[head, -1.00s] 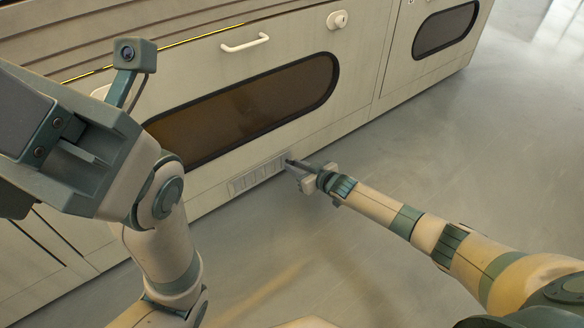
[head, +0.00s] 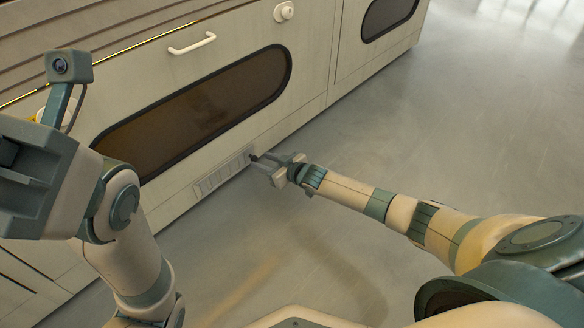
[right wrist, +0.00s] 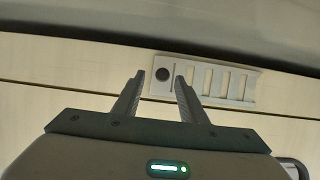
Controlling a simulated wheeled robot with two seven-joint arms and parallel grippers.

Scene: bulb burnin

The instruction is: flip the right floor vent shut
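The floor vent (head: 222,174) is a pale slotted plate low on the cabinet front, just above the floor. In the right wrist view the vent (right wrist: 204,79) shows a round black knob (right wrist: 162,74) at its left end and several slots to the right. My right gripper (head: 262,164) is at the vent's right end in the head view. In the right wrist view my right gripper (right wrist: 159,76) is open and empty, its fingertips apart on either side of the knob. Contact cannot be told. Only the body of my left gripper (head: 35,185) shows; its fingers are hidden.
The pale cabinet (head: 300,120) has a long dark window (head: 200,110), a white handle (head: 192,44) and a round white knob (head: 284,11) above the vent. The grey floor (head: 420,120) is clear to the right.

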